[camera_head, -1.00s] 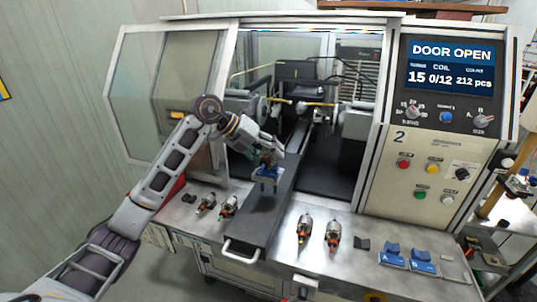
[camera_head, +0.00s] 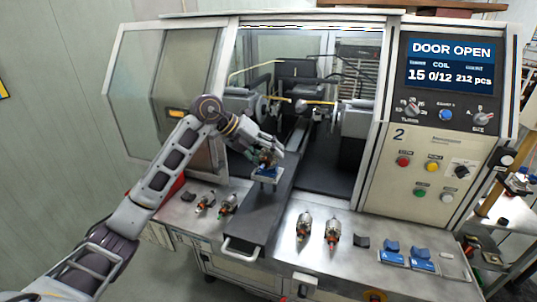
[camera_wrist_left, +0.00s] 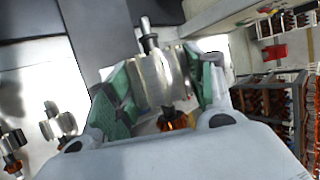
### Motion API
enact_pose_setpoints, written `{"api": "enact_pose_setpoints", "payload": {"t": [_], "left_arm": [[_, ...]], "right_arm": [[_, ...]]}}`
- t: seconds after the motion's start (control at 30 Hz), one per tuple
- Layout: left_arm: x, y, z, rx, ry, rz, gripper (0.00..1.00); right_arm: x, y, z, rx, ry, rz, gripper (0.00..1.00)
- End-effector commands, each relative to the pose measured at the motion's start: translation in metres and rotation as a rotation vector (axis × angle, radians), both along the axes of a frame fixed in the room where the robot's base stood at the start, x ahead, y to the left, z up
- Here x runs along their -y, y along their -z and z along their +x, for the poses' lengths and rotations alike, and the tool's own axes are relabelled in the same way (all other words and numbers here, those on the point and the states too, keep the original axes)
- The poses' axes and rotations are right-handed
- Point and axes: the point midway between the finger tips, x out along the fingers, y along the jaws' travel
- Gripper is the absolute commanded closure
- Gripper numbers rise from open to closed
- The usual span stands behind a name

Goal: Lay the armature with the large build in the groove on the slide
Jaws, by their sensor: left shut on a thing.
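My left gripper (camera_head: 270,157) is shut on an armature, just above the blue groove block (camera_head: 268,174) on the dark slide (camera_head: 262,207). In the left wrist view my left gripper (camera_wrist_left: 160,88) has its green pads on both sides of the armature (camera_wrist_left: 155,78), whose steel core, shaft end and copper winding show. In the head view the gripper mostly hides this armature, and I cannot tell whether it touches the block. My right gripper is not in view.
Two armatures (camera_head: 228,203) lie left of the slide and two more (camera_head: 304,228) lie right of it. Blue blocks (camera_head: 392,249) sit at the table's right. The machine's door (camera_head: 172,95) is open at the left. The slide's front handle (camera_head: 241,247) juts forward.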

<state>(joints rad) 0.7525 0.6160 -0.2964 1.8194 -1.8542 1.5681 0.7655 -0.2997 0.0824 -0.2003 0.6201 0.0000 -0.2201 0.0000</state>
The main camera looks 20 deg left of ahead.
Motion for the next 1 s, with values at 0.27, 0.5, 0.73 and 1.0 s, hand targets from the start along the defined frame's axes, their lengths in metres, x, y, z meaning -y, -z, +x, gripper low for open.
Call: {"api": "enact_pose_setpoints", "payload": {"t": [0.27, 0.5, 0.73, 1.0], "left_arm": [[-0.0015, 0.0112, -0.0007, -0.020, -0.001, 0.011, 0.21], [-0.0016, 0.0080, -0.0004, -0.014, -0.002, 0.009, 0.21], [-0.0007, 0.0054, -0.0005, -0.010, 0.000, 0.005, 0.21], [-0.0014, 0.0038, -0.0012, -0.009, 0.001, 0.005, 0.21]], "right_arm": [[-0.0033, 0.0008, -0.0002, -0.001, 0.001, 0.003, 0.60], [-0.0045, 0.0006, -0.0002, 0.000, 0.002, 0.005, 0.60], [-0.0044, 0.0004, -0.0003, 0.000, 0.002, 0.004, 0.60], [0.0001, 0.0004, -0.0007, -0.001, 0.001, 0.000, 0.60]]}}
